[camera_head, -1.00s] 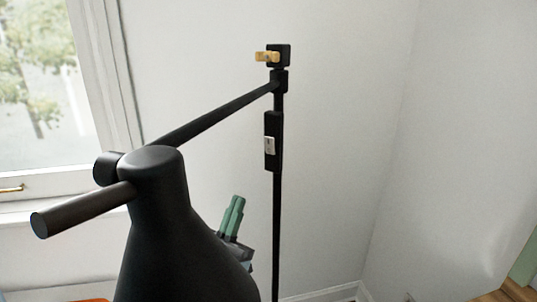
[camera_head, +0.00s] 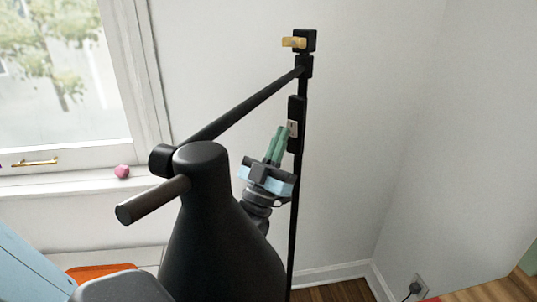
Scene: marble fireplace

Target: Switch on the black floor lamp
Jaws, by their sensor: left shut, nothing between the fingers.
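The black floor lamp stands in front of me, with its large shade (camera_head: 215,235) close in the foreground and its thin pole (camera_head: 294,225) behind. A black switch box (camera_head: 297,108) on the pole carries a small pale switch (camera_head: 292,128). My left gripper (camera_head: 279,142), with green fingers, is shut and empty. It points up, with its fingertips at or just in front of the lower left of the switch; I cannot tell whether they touch. The lamp shade hides part of my left arm. My right gripper is not in view.
A slanted black lamp arm (camera_head: 245,106) and a brass knob (camera_head: 293,42) are above the gripper. A window (camera_head: 60,80) is at left, with a pink object (camera_head: 122,171) on its sill. White walls stand behind; a socket with a plug (camera_head: 415,288) is low at right.

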